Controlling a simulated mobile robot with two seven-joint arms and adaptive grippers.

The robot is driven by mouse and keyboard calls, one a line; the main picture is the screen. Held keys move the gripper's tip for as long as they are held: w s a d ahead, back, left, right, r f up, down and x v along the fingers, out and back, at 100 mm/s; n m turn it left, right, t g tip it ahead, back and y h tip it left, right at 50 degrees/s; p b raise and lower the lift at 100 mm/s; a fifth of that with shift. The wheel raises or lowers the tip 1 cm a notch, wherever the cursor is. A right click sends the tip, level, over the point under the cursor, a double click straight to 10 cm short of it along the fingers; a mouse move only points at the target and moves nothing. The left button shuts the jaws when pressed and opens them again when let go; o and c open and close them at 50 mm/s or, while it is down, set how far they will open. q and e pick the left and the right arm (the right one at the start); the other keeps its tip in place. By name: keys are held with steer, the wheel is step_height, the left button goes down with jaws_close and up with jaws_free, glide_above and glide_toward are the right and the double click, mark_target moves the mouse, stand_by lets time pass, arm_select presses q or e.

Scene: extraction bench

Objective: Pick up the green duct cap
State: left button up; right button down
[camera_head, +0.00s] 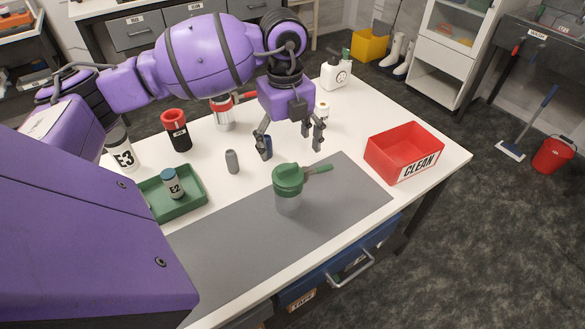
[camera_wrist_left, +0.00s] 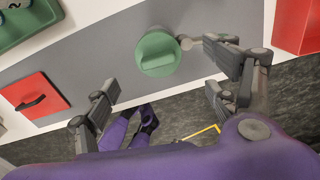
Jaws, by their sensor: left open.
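The green duct cap (camera_head: 288,178) sits on top of a translucent grey cylinder (camera_head: 288,204) standing on the grey mat. In the left wrist view the cap (camera_wrist_left: 157,53) shows from above as a green disc, upper middle. My left gripper (camera_head: 291,148) is open and empty, pointing down above the table, beyond the cap in the head view. In the left wrist view the cap appears between and beyond its spread fingers (camera_wrist_left: 161,67), apart from them. My right gripper is not in view.
A red "CLEAN" bin (camera_head: 403,152) stands right. A green tray (camera_head: 196,207) holding a jar marked E2 (camera_head: 172,184) is left. A grey vial (camera_head: 232,162), a red-and-black container (camera_head: 176,130) and an E3 bottle (camera_head: 120,150) stand nearby. The mat's right end (camera_head: 355,182) is clear.

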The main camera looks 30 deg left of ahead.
mark_target(287, 167)
arm_select(q)
steer(key=shift+s+n, duration=0.3)
steer(key=shift+s+d+f, duration=0.1)
steer(key=shift+d+f, duration=0.15)
steer(key=shift+f, duration=0.05)
steer(key=shift+a+f+p, duration=0.15)
steer(key=shift+f+p, duration=0.05)
steer(key=shift+f, duration=1.55)
steer(key=shift+a+f+p, duration=0.1)
steer(key=shift+f+p, duration=0.05)
steer(key=shift+f, duration=1.6)
steer(key=c, duration=1.1)
steer(key=shift+r, duration=0.15)
